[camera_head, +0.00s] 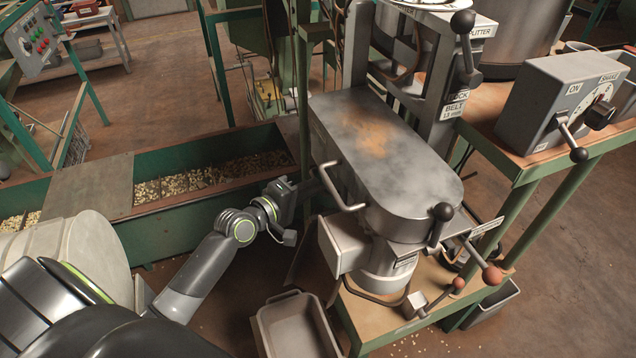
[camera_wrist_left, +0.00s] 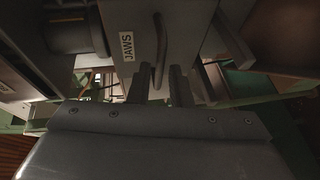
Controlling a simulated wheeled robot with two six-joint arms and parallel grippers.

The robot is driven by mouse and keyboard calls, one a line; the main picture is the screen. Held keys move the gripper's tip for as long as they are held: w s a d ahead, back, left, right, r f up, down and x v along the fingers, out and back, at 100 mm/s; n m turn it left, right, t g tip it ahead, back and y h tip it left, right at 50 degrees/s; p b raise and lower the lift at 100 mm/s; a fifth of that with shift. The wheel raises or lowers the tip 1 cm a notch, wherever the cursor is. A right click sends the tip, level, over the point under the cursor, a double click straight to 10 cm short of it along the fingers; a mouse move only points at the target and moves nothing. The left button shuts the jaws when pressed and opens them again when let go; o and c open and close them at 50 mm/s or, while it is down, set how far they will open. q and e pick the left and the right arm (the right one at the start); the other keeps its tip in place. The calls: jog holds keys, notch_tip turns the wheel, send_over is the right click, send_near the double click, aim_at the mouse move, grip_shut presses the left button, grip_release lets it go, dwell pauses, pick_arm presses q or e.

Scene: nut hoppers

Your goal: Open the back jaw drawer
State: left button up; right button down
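The grey machine (camera_head: 385,150) has a rounded top and stands on a wooden-topped bench. In the left wrist view, a grey drawer front labelled JAWS (camera_wrist_left: 185,35) is close ahead, with a dark loop handle (camera_wrist_left: 158,55) on it. My left gripper (camera_wrist_left: 160,88) has its two fingers apart, one on each side of the handle's lower end; I cannot tell whether they touch it. In the head view my left gripper (camera_head: 306,188) reaches the machine's left side; the drawer it faces is mostly hidden there. My right gripper is out of view.
A grey box (camera_head: 341,243) juts from the machine's near left side, below a bent bar handle (camera_head: 340,188). A grey bin (camera_head: 297,326) sits on the floor in front. A green trough (camera_head: 165,225) of nuts lies left. A control box (camera_head: 562,100) stands right.

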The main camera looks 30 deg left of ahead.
pick_arm(q)
jog(key=shift+x, duration=1.75)
grip_shut()
